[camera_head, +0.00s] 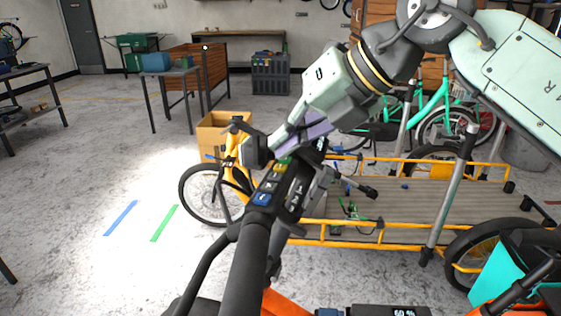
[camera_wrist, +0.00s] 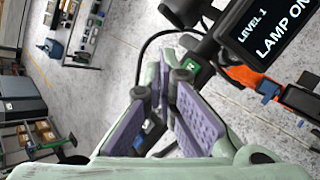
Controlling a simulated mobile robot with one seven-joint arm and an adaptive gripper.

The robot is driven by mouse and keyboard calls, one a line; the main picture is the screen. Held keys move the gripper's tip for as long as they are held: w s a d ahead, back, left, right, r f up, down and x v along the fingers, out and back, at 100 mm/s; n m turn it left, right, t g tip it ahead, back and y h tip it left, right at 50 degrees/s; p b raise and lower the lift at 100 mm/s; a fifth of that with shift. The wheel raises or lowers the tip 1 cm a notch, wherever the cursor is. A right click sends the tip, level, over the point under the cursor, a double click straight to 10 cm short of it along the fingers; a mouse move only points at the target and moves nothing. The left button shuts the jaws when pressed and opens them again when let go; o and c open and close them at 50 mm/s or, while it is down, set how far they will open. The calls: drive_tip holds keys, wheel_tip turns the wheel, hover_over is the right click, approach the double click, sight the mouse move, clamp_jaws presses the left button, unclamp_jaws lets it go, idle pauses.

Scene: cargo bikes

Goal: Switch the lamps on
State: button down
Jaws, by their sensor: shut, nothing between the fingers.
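The handlebar control pad (camera_head: 270,184) has blue, yellow and green buttons, and a dark display (camera_head: 297,194) sits beside it. In the wrist view the display (camera_wrist: 268,40) reads "LEVEL 1" and "LAMP ON". My gripper (camera_head: 268,153) is shut and empty, with its tips close to the far, green end of the pad. I cannot tell whether they touch it. In the wrist view my gripper (camera_wrist: 164,88) shows its purple finger pads, with a green button (camera_wrist: 193,68) just beyond. A bright patch of light (camera_head: 150,185) lies on the floor ahead of the handlebar.
A yellow cargo bike with a long wooden bed (camera_head: 410,200) stands ahead and to the right. A cardboard box (camera_head: 215,132) stands behind its front wheel. A turquoise bike (camera_head: 430,115) is farther back. Blue tape (camera_head: 120,218) and green tape (camera_head: 164,223) mark clear floor on the left.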

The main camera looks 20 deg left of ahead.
sight(285, 166)
drive_tip(key=shift+w+r+p, duration=0.15)
drive_tip(key=shift+r+p, duration=2.2)
drive_tip(key=shift+r, duration=0.6)
